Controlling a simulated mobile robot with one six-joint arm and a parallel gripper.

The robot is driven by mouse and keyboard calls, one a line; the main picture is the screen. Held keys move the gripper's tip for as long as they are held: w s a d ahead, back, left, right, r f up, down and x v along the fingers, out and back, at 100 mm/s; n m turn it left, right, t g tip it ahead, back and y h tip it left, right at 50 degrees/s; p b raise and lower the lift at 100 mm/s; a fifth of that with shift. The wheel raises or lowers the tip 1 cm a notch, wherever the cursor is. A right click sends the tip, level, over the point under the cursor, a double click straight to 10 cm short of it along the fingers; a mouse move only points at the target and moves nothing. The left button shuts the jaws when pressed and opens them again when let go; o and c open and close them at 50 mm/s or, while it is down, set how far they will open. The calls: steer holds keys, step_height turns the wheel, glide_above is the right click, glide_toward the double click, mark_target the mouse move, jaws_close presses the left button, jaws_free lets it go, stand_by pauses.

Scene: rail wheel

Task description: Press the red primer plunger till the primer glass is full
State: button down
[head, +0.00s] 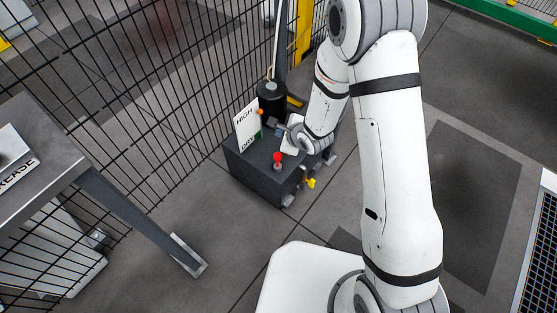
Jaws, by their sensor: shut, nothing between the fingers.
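The red primer plunger (278,157) is a red knob on a short stem, upright on top of a dark block-shaped unit (262,185) on the floor. My gripper (273,123) is at the end of my white arm, above and behind the red knob in the picture and apart from it. It is small in view; it is shut and empty. A white panel (246,128) reading HIGH and DRY, with a green patch, stands on the unit's left side. I cannot make out the primer glass or its level.
A black mesh fence (130,90) runs behind the unit. A grey table (45,160) with a leg stands at the left. A small yellow part (311,183) shows at the unit's right side. Floor in front of the unit is clear.

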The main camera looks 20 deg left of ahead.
steer(key=shift+s+a+f, duration=0.15)
steer(key=shift+a+f, duration=0.05)
steer(key=shift+f, duration=0.05)
steer(key=b, duration=0.7)
glide_above(280, 158)
step_height(280, 158, down, 8)
steer(key=shift+f, duration=0.1)
steer(key=shift+a+f, duration=0.1)
steer(key=shift+f, duration=0.25)
steer(key=shift+f, duration=0.15)
stand_by(1.4)
steer(key=shift+f, duration=0.25)
